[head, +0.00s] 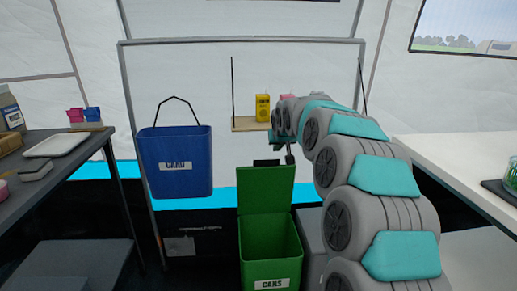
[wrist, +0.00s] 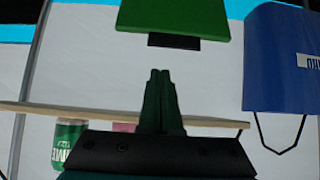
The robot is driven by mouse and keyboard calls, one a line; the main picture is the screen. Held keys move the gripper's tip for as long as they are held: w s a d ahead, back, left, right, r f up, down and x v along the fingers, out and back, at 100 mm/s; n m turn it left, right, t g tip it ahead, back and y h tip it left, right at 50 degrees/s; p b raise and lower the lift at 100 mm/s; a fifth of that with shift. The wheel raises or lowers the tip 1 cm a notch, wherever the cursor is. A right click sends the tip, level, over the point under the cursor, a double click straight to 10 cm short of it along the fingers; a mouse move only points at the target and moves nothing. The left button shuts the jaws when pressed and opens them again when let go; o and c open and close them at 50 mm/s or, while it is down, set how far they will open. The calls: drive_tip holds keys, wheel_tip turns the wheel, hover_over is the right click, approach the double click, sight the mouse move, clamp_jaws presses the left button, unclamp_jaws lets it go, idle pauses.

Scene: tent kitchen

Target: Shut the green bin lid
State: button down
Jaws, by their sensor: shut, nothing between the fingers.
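The green bin (head: 270,245), with a white label reading CANS, stands on the floor in the middle of the head view. Its green lid (head: 265,190) is open and upright at the back of the bin, with a dark tab on its top edge. In the wrist view, which looks upside down, the lid (wrist: 172,18) and its dark tab (wrist: 173,41) are ahead of the fingers, apart from them. My gripper (wrist: 160,72) is shut and empty. In the head view it is near the lid's top and mostly hidden by my arm.
A blue bin (head: 176,165) hangs left of the green bin. A wooden shelf (head: 243,124) with a yellow item (head: 262,107) hangs behind; the wrist view shows a green can (wrist: 68,142) by it. Counters stand at left (head: 100,134) and right (head: 450,155).

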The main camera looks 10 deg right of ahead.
drive_tip(key=shift+p+x, duration=0.55)
drive_tip(key=shift+x, duration=4.4)
drive_tip(key=shift+s, duration=0.1)
